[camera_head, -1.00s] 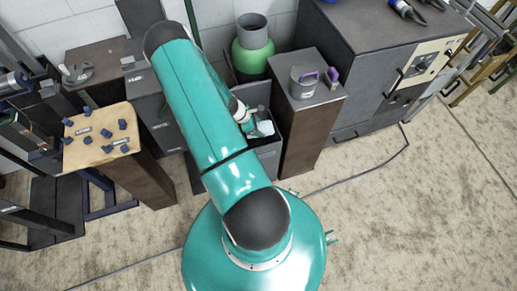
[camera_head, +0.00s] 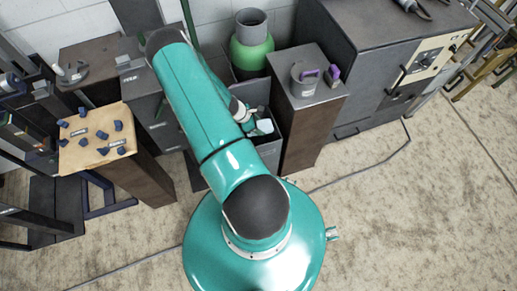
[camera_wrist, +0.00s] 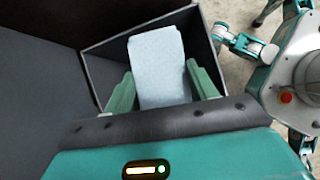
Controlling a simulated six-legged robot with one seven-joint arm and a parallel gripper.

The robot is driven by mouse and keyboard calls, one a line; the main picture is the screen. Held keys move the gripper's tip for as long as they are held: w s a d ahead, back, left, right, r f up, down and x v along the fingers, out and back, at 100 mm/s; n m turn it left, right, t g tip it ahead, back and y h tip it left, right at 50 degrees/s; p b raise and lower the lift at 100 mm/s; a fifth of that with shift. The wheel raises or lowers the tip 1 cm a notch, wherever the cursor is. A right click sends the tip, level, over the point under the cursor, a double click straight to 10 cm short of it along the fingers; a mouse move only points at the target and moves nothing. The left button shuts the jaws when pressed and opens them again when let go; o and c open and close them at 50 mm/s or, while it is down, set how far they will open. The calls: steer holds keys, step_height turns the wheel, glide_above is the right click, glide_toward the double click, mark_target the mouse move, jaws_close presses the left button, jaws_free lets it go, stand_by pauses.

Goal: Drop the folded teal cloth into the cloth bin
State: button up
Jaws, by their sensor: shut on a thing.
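My gripper (camera_wrist: 160,72) has two green fingers, one on each side of a pale, light-blue folded cloth (camera_wrist: 158,50), and is shut on it. In the wrist view, the cloth stands out beyond the fingertips, over the dark inside of the cloth bin (camera_wrist: 101,66). In the head view, the grey bin (camera_head: 270,151) stands just right of my teal arm, and the pale cloth (camera_head: 264,126) shows at its opening. My arm hides the bin's left part and most of my gripper there. How far the cloth is above the bin's floor is unclear.
A brown pedestal (camera_head: 305,128) with a grey mug (camera_head: 304,79) and a purple item stands right of the bin. A green cylinder (camera_head: 250,50) stands behind it. A wooden-topped stand (camera_head: 84,158) with several small blue pieces is at left. Open floor lies front right.

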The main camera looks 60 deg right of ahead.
steer(key=shift+f, duration=0.4)
steer(key=o, duration=1)
steer(key=shift+w, duration=0.1)
steer(key=v, duration=0.7)
steer(key=shift+a+r, duration=0.1)
steer(key=shift+r, duration=0.1)
